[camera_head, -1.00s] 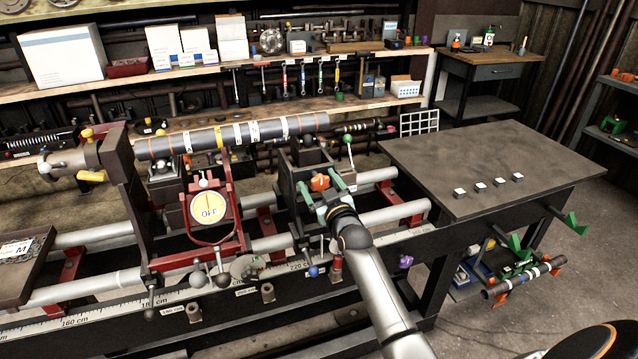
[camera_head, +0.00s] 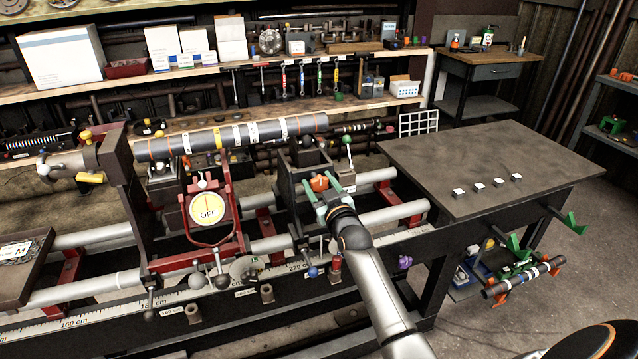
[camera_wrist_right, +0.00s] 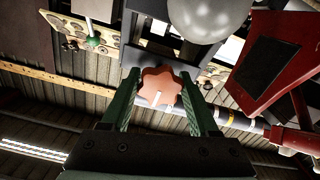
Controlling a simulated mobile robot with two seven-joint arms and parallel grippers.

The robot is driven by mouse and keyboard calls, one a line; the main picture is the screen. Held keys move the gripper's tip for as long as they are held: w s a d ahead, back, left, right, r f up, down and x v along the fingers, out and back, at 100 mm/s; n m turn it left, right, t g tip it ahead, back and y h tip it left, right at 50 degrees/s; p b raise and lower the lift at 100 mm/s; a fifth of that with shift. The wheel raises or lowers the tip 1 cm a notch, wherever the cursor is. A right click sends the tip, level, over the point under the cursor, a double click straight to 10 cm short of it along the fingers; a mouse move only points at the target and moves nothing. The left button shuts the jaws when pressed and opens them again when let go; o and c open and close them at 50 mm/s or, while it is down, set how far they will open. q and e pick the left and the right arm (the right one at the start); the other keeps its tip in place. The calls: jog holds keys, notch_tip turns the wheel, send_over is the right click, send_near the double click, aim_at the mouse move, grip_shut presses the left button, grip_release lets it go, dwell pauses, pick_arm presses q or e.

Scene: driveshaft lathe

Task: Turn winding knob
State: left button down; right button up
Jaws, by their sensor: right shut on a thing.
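The winding knob (camera_head: 319,183) is orange and star-shaped, on the front of the dark tailstock block (camera_head: 290,205) of the lathe. My right gripper (camera_head: 322,190) reaches it from the front, with its green fingers on either side of the knob. In the right wrist view the knob (camera_wrist_right: 160,87) sits between the two green fingers (camera_wrist_right: 160,95), and the gripper is shut on it. The driveshaft (camera_head: 230,136) lies across the lathe above. My left gripper is not in view.
A red stand with a dial reading OFF (camera_head: 207,208) is left of the tailstock. Lathe rails (camera_head: 395,217) run beneath. A dark table (camera_head: 485,165) with several small white blocks stands to the right. A green-tipped lever (camera_head: 348,145) rises close behind the gripper.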

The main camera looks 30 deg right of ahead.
jog(key=m, duration=0.1)
jog(key=m+p, duration=0.1)
jog(key=m, duration=0.1)
jog(key=shift+a+f, duration=0.15)
jog(key=shift+a, duration=0.2)
jog(key=shift+f+m+p, duration=0.1)
jog(key=shift+m+p, duration=0.45)
jog(key=shift+m, duration=0.95)
jog(key=o, duration=1.2)
jog(key=shift+w+a, duration=0.1)
jog(key=shift+o, duration=0.9)
jog(key=shift+d, duration=0.2)
jog(key=v, duration=1.2)
jog(key=shift+s, duration=0.35)
